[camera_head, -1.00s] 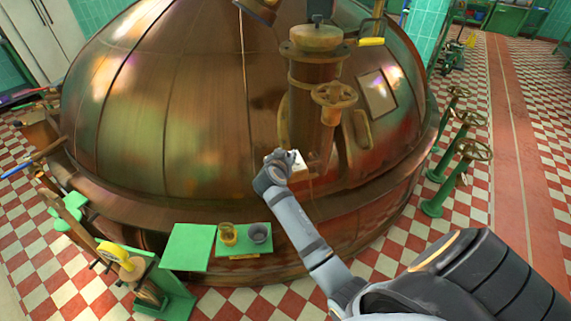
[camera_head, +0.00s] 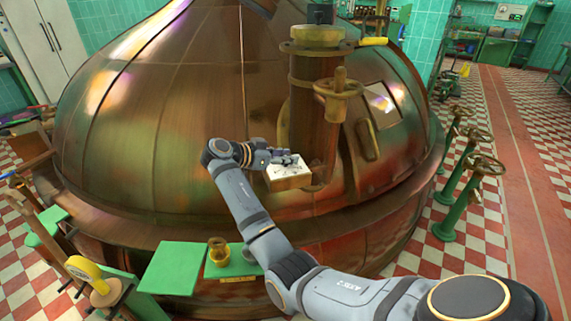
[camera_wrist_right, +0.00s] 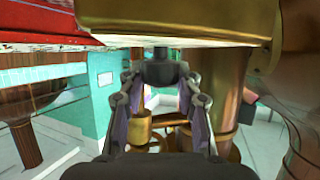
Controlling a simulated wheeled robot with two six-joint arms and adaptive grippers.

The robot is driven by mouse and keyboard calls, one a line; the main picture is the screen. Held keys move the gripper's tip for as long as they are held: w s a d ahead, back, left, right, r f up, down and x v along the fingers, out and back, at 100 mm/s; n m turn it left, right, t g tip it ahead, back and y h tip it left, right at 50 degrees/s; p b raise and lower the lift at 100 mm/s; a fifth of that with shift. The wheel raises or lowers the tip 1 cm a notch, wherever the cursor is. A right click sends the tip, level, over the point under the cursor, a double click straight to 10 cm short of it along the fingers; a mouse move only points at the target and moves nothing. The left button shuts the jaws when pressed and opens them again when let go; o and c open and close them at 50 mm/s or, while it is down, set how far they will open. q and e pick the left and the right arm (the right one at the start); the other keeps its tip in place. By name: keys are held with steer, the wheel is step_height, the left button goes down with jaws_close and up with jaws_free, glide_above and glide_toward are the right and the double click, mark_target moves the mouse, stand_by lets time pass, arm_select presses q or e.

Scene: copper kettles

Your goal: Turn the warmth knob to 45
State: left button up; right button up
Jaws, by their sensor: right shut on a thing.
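A pale box with a marked dial face (camera_head: 290,174) juts from the kettle front, below the brass column. My right gripper (camera_head: 285,158) reaches over its top from the left. In the right wrist view my two fingers (camera_wrist_right: 162,95) are closed on a dark round knob (camera_wrist_right: 162,72) beneath a metal plate. I take this as the warmth knob; in the head view my fingers mostly hide it. The dial numbers and the knob's setting are too small to read. My left gripper is not in view.
The large copper kettle (camera_head: 180,130) fills the middle. A brass handwheel (camera_head: 338,88) sits above the dial box. A green shelf (camera_head: 236,267) with a brass cup (camera_head: 219,251) is below my arm. Green valve stands (camera_head: 460,195) stand on the right.

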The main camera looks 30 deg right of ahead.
steer(key=shift+m+g, duration=0.3)
steer(key=o, duration=1.2)
steer(key=shift+c, duration=0.2)
steer(key=shift+a, duration=0.1)
steer(key=v, duration=1.1)
steer(key=shift+a+r, duration=0.25)
steer(key=shift+a, duration=0.05)
